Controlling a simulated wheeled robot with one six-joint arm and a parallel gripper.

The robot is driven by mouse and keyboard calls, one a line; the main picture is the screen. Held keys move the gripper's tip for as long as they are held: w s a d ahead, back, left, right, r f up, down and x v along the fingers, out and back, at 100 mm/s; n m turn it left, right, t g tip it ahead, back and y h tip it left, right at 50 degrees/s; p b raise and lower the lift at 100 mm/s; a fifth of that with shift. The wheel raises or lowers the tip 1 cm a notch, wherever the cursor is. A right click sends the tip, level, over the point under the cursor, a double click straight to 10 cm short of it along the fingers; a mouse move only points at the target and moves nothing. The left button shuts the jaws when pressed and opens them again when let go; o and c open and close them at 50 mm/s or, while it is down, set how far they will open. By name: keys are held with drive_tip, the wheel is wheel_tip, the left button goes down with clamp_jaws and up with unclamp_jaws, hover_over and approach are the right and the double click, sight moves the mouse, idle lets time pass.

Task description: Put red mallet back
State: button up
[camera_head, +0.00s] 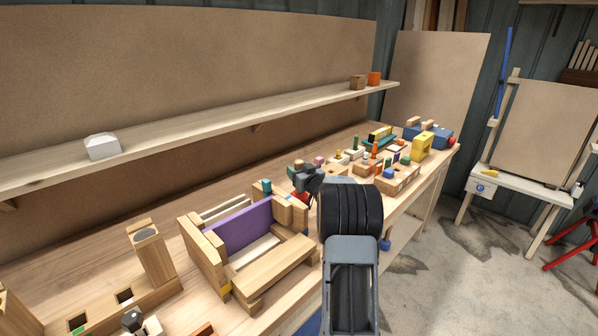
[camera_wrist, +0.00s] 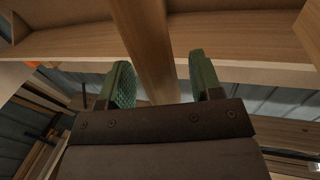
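My gripper (camera_head: 308,182) is over the workbench in the head view, just beyond the purple-panelled wooden assembly. In the wrist view its two green fingers (camera_wrist: 160,82) stand wide apart. A wooden bar (camera_wrist: 148,40) shows between and beyond them, with a gap to each finger; I cannot tell what it belongs to. A small red patch (camera_head: 301,197) shows beside the gripper in the head view. It is mostly hidden, and I cannot tell if it is the red mallet. No whole mallet is clearly visible.
The wooden assembly with a purple panel (camera_head: 240,228) stands on the workbench (camera_head: 150,220). A holder with square holes (camera_head: 125,296) is at lower left. Several coloured toys, including a yellow one (camera_head: 421,147), crowd the far end. A wall shelf (camera_head: 220,122) runs above.

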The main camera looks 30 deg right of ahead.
drive_tip(key=shift+r, duration=0.25)
drive_tip(key=s, duration=0.7)
drive_tip(key=shift+s+a+b, duration=0.25)
drive_tip(key=shift+a+b, duration=0.1)
